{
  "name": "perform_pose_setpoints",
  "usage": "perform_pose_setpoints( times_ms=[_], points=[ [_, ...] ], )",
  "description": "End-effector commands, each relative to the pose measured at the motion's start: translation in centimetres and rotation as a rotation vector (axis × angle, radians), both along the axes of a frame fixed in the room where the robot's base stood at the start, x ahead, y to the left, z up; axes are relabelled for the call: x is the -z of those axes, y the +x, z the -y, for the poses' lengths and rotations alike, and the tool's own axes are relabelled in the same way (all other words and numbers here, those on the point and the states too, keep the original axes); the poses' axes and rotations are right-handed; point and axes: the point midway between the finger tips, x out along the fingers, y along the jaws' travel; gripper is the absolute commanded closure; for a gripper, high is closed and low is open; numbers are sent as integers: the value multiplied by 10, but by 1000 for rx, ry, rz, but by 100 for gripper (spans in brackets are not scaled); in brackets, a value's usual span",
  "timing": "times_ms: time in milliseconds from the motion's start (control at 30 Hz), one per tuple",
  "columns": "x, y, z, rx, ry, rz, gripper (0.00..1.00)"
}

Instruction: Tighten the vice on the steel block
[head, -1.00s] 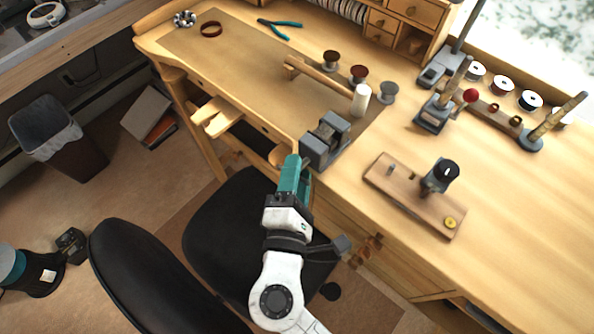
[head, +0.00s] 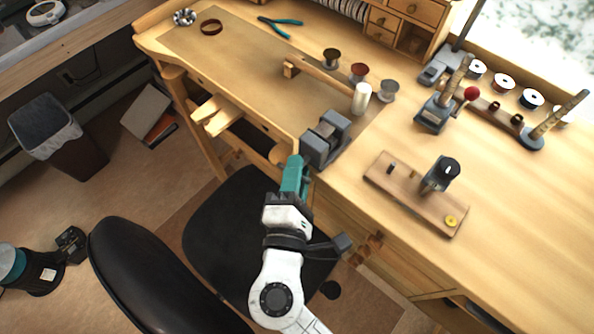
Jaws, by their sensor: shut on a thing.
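The vice (head: 327,137) is a dark grey metal body at the front edge of the wooden workbench. A grey block shape shows between its jaws, but I cannot tell the steel block clearly from the jaws. My gripper (head: 297,163), with teal fingers, is at the near side of the vice, just off the bench edge. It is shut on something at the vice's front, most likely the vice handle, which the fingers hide.
A wooden board with a dark clamp (head: 440,175) lies right of the vice. Teal pliers (head: 281,27) lie farther back. A black chair (head: 225,230) is below the bench edge.

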Motion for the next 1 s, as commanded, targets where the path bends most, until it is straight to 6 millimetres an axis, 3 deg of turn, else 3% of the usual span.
perform_pose_setpoints(
  times_ms=[467,1000],
  points=[
    [16,0,1,4,151,117,100],
    [20,1,0,3,434,337,100]
  ],
)
